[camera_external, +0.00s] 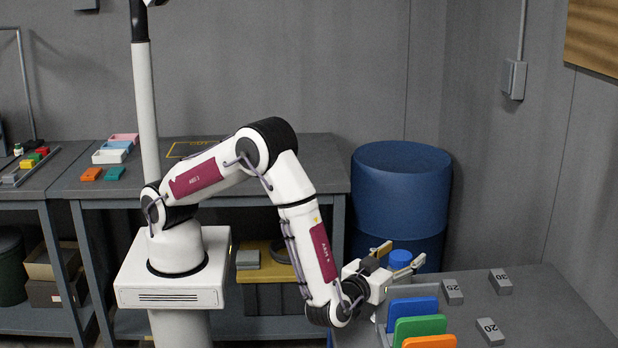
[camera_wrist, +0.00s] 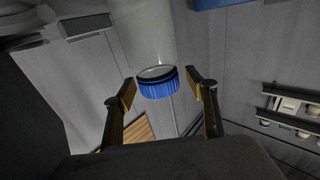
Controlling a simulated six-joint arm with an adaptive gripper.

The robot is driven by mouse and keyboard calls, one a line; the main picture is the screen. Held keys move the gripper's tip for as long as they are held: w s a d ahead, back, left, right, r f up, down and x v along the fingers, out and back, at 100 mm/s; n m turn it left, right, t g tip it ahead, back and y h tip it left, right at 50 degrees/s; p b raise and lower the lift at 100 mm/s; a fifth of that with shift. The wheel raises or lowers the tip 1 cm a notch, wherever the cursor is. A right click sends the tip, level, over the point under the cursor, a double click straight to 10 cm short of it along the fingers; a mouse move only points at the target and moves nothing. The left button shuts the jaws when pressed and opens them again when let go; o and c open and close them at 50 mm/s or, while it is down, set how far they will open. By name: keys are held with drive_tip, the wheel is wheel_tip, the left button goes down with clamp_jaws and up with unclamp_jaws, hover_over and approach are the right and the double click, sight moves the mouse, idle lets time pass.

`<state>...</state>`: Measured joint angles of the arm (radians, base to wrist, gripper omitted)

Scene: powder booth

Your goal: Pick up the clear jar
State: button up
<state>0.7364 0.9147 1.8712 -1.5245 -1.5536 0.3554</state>
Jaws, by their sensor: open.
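The clear jar shows in the external view as a round blue lid (camera_external: 400,258), at the left end of the right-hand table; its body is hidden there. In the wrist view its ribbed blue lid (camera_wrist: 158,88) is in the middle, with a pale see-through body (camera_wrist: 145,35) running up to the top edge. My gripper (camera_external: 400,254) is open and level, with one finger showing on each side of the lid. In the wrist view the open fingers (camera_wrist: 161,84) also flank the lid, with a gap on both sides. Nothing is held.
A grey rack (camera_external: 413,291) with blue, green (camera_external: 420,326) and orange panels stands just in front of the jar. Grey numbered blocks (camera_external: 490,331) lie to the right on the table (camera_external: 550,310). A large blue drum (camera_external: 400,200) stands behind.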

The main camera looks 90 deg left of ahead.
drive_tip(key=shift+c, duration=0.4)
clamp_jaws()
drive_tip(key=shift+r, duration=0.15)
drive_tip(key=shift+r, duration=4.85)
